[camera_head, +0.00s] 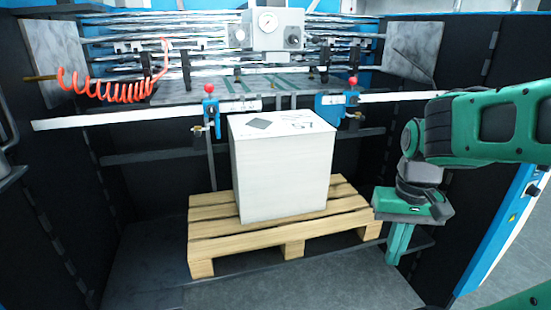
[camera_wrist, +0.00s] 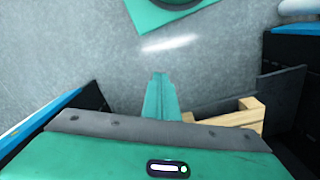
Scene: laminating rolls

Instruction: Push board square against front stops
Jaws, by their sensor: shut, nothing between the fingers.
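A tall white stack of board (camera_head: 283,170) stands upright on a wooden pallet (camera_head: 205,233) in the middle of the head view. A dark patch and small print show on its top sheet. Two blue stop fittings with red knobs, a left one (camera_head: 210,108) and a right one (camera_head: 335,104), sit on the rail just behind the stack's top. My gripper (camera_head: 393,262) is shut and empty, pointing down to the right of the stack, apart from it, near the pallet's right end. In the wrist view its closed fingers (camera_wrist: 158,80) are over grey floor, and a pallet corner (camera_wrist: 240,113) shows to the right.
The machine's dark side walls (camera_head: 60,190) enclose the pallet. A coiled red hose (camera_head: 105,90) hangs at the upper left. A gauge box (camera_head: 270,30) stands above the rollers. A blue panel (camera_head: 510,225) stands at the right. Grey floor (camera_head: 290,290) is clear in front.

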